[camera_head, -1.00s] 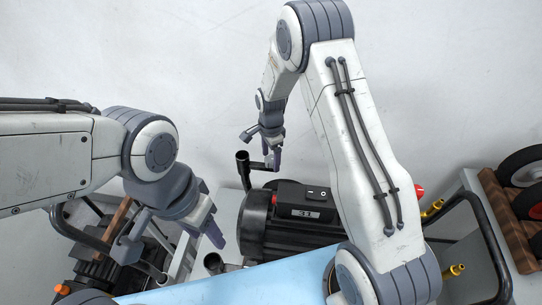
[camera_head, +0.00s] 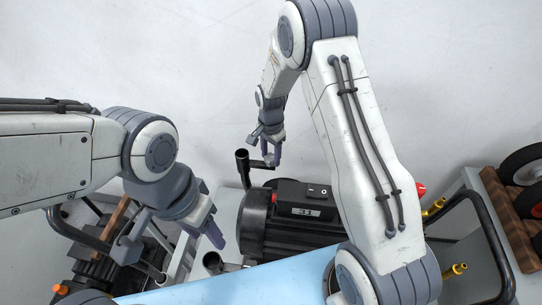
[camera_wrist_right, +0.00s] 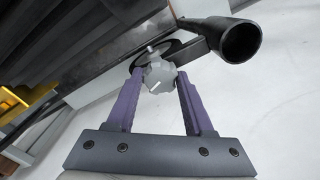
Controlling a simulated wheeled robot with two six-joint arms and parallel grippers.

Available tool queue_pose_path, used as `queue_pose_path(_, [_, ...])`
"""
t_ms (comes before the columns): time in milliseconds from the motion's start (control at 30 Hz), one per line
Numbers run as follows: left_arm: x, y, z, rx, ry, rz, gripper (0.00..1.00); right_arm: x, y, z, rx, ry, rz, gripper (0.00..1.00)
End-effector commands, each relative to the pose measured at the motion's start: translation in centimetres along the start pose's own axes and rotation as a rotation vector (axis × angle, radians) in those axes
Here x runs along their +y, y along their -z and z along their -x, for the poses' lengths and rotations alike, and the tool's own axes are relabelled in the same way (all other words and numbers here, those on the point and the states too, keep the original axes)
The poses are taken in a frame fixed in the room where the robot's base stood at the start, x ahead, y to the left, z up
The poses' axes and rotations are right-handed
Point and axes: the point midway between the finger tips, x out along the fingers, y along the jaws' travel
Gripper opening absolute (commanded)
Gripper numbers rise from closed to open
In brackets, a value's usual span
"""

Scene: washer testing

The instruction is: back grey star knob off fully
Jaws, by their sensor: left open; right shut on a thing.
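The back grey star knob (camera_wrist_right: 160,76) shows in the right wrist view, between the two purple fingers of my right gripper (camera_wrist_right: 157,80). The fingers are shut on it. A thin metal stud and a dark round bracket (camera_wrist_right: 172,52) lie right behind the knob; I cannot tell whether the knob still sits on the stud's thread. In the head view my right gripper (camera_head: 272,153) is beside the upright black handle tube (camera_head: 243,166), and the knob is too small to make out clearly. My left gripper (camera_head: 206,230) is open and empty, left of the black motor.
The black motor (camera_head: 262,228) with its switch box stands in the middle. A second black tube end (camera_head: 213,262) is in front, near the light-blue panel (camera_head: 240,284). The black tube (camera_wrist_right: 240,40) is close to my right fingers. Brass fittings (camera_head: 452,271) are at right.

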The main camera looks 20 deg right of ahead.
Motion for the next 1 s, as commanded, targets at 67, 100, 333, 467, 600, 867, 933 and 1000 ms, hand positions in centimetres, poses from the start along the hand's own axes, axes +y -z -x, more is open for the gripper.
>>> queue_pose_path(67, [0.0, 0.0, -0.3, 0.000, 0.000, 0.000, 0.50, 0.0, 0.0, -0.1, -0.001, 0.000, 0.074, 0.00])
queue_pose_path(100, [0.0, 0.0, -0.4, 0.000, 0.000, 0.000, 0.50, 0.0, 0.0, -0.1, -0.001, 0.000, 0.111, 0.00])
queue_pose_path(333, [-0.1, -0.1, -0.9, 0.000, 0.000, -0.001, 0.50, 0.0, 0.0, 0.0, 0.000, 0.001, 0.330, 0.00])
queue_pose_path(467, [-0.1, -0.1, -1.1, 0.000, 0.000, -0.001, 0.50, 0.1, 0.0, 0.0, 0.000, 0.001, 0.453, 0.00])
queue_pose_path(600, [-0.1, -0.1, -1.4, 0.000, 0.000, -0.001, 0.50, 0.1, 0.0, 0.0, -0.001, 0.000, 0.586, 0.00])
queue_pose_path(867, [-0.1, -0.1, -1.8, 0.000, 0.000, -0.001, 0.50, 0.1, 0.0, 0.0, -0.001, 0.000, 0.833, 0.00])
queue_pose_path(933, [-0.1, -0.1, -1.9, 0.000, 0.000, -0.001, 0.50, 0.1, 0.0, 0.0, 0.000, 0.000, 0.899, 0.00])
queue_pose_path(1000, [-0.1, -0.1, -2.0, 0.000, 0.000, -0.001, 0.50, 0.1, 0.1, 0.0, 0.000, 0.000, 0.966, 0.00])
